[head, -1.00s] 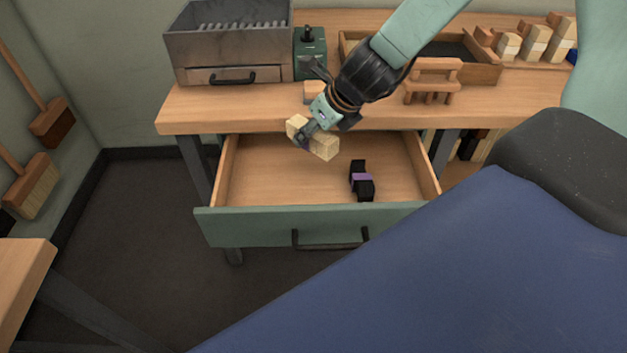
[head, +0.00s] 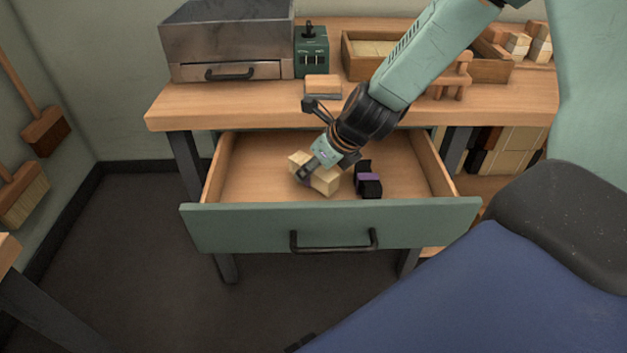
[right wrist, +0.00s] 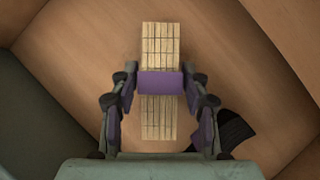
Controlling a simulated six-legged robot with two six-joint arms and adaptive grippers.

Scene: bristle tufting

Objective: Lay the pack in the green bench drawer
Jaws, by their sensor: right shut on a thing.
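The pale bristle pack (head: 327,184) has a purple band, which shows in the right wrist view (right wrist: 160,83). My right gripper (head: 315,173) is shut on it at the band, with pale ends sticking out on both sides. The pack is inside the outline of the open green bench drawer (head: 235,228), over its wooden floor (head: 255,165). I cannot tell whether it touches the floor. A dark pack with a purple band (head: 370,187) lies in the drawer just right of the held pack; part of it shows in the right wrist view (right wrist: 235,132). My left gripper is not in view.
The wooden bench top (head: 220,104) overhangs the drawer's back. On it stand a grey metal box (head: 225,40), a small green device (head: 311,52) and a wooden tray (head: 357,60). The drawer's left part is bare. Brushes (head: 45,130) hang on the left wall.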

